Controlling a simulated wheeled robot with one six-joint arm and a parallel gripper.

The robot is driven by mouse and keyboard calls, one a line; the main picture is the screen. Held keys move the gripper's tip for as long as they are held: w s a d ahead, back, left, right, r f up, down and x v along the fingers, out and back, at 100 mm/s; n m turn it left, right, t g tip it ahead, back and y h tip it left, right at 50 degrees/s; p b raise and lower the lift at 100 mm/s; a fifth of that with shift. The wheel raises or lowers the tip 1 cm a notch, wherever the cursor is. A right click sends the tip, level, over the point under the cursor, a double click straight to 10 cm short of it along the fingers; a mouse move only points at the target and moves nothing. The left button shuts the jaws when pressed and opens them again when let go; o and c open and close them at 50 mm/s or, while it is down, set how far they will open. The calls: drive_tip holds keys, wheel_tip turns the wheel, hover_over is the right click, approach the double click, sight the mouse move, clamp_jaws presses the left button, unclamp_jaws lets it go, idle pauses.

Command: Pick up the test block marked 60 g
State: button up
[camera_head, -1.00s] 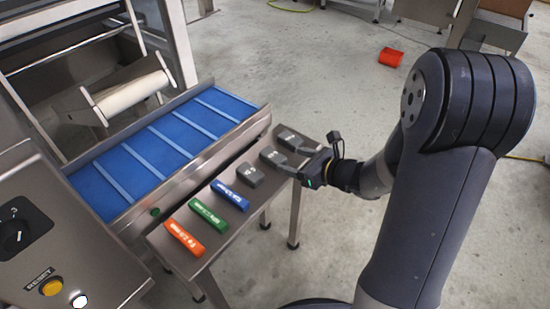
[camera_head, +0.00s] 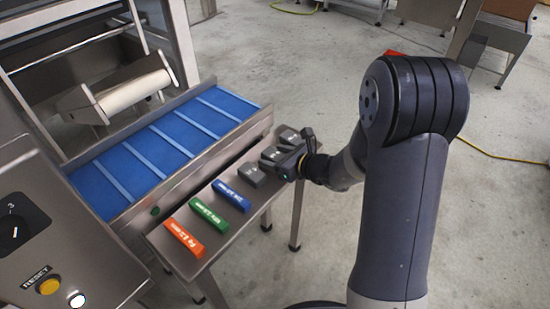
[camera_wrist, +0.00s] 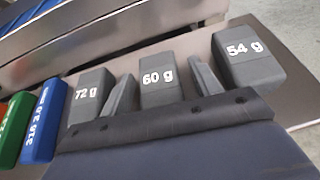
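The grey test block marked 60 g (camera_wrist: 162,81) stands between the two fingers of my gripper (camera_wrist: 160,68) in the wrist view. The fingers are apart, one on each side, with a narrow gap seen beside the block, so my gripper is open. The grey block marked 72 g (camera_wrist: 91,95) is left of the left finger. The grey block marked 54 g (camera_wrist: 247,61) is right of the right finger. In the head view my gripper (camera_head: 287,160) is at the steel shelf's right edge, partly covering the 60 g block (camera_head: 271,154).
Blue (camera_head: 231,195), green (camera_head: 208,216) and orange (camera_head: 184,239) bars lie on the steel shelf (camera_head: 170,262) nearer the front left. A blue conveyor belt (camera_head: 150,150) with a raised steel side runs along the shelf's left. Open floor (camera_head: 330,90) is on the right.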

drive_tip(key=c, duration=1)
drive_tip(key=shift+o, duration=0.2)
